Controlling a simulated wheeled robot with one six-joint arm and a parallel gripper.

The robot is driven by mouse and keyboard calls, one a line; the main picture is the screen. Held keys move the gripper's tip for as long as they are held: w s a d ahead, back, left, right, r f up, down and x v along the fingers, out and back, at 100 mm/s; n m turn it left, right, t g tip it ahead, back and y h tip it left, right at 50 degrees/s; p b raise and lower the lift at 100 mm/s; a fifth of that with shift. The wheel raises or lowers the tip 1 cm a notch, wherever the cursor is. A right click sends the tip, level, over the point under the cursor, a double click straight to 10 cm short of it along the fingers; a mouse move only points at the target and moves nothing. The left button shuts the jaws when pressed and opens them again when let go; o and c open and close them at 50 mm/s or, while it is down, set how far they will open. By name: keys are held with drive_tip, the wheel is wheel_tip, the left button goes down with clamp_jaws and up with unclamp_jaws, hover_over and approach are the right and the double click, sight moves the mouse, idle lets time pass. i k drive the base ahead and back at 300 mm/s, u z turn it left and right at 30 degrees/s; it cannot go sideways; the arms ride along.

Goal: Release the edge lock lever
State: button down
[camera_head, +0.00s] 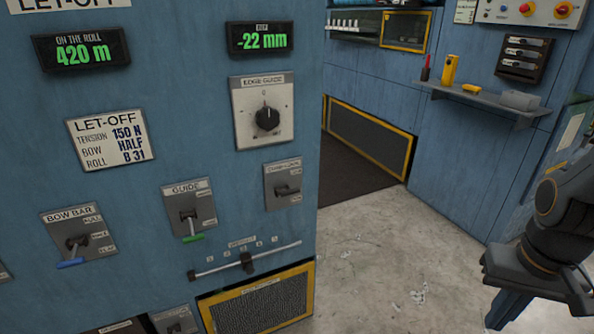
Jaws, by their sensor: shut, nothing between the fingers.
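A small grey lever plate (270,200) sits on the right part of the blue panel front, below the edge guide dial. Its label is too blurred to read surely, but it may be the edge lock. Its dark lever (287,190) sticks out about level, between small upper and lower marks that I cannot read. Nothing touches it. My gripper is not in view; only part of my dark arm shows at the right edge, well away from the panel.
The edge guide dial (266,117) is above. The guide lever (190,222) with a green tip and the bow bar lever (78,246) with a blue tip are to the left. A slider (247,262) runs below. Pale floor (385,255) is clear between panel and arm.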

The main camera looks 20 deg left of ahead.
sight(283, 192)
drive_tip(key=u, duration=0.35)
drive_tip(key=i, duration=0.6)
drive_tip(key=u, duration=0.8)
drive_tip(key=i, duration=0.4)
drive_tip(key=u, duration=0.4)
